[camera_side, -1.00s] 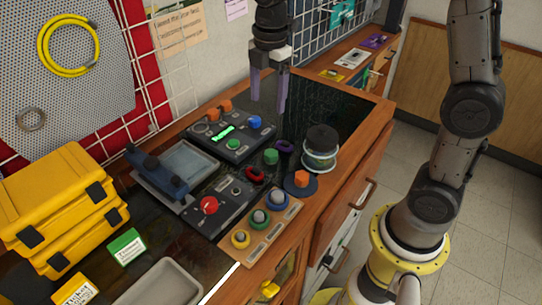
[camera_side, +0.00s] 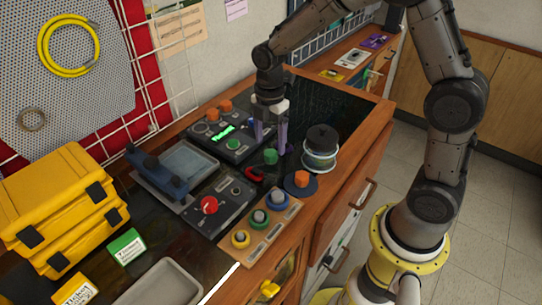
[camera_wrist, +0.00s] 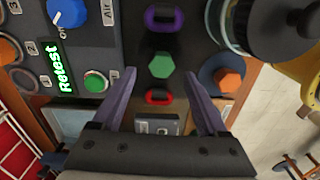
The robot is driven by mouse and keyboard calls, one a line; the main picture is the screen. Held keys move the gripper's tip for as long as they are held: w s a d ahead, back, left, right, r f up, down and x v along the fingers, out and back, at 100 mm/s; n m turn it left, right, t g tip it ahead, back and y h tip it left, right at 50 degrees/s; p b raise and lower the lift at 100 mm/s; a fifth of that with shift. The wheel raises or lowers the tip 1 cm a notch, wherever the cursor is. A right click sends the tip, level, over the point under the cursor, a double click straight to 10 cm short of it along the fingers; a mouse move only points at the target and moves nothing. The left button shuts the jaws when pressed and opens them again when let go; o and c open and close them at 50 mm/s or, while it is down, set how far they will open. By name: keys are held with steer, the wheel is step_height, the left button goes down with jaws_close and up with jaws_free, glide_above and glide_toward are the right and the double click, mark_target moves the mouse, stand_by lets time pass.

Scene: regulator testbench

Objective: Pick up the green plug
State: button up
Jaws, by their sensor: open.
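The green plug (camera_side: 270,157) stands upright on the dark bench top in the side view. In the wrist view it shows from above as a green hexagon (camera_wrist: 160,66), between a purple ring-like piece and a red one. My gripper (camera_side: 271,148) is open and points down just over and behind the plug in the side view. In the wrist view the plug appears between the two purple-grey fingertips (camera_wrist: 160,74), near their tip line, with space on both sides. Nothing is held. Whether the tips are level with the plug cannot be told.
A red ring-like piece (camera_side: 254,174) and a purple one (camera_wrist: 163,20) lie close to the plug. A black-topped jar (camera_side: 321,148) and an orange hex knob (camera_side: 301,179) stand to the right. A control panel (camera_side: 252,148) with buttons lies left of my gripper.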

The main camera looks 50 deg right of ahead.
mark_target(271, 152)
step_height(271, 152, down, 3)
steer(key=shift+s+d+f, duration=0.1)
steer(key=shift+s, duration=0.05)
jaws_close()
stand_by(0.4)
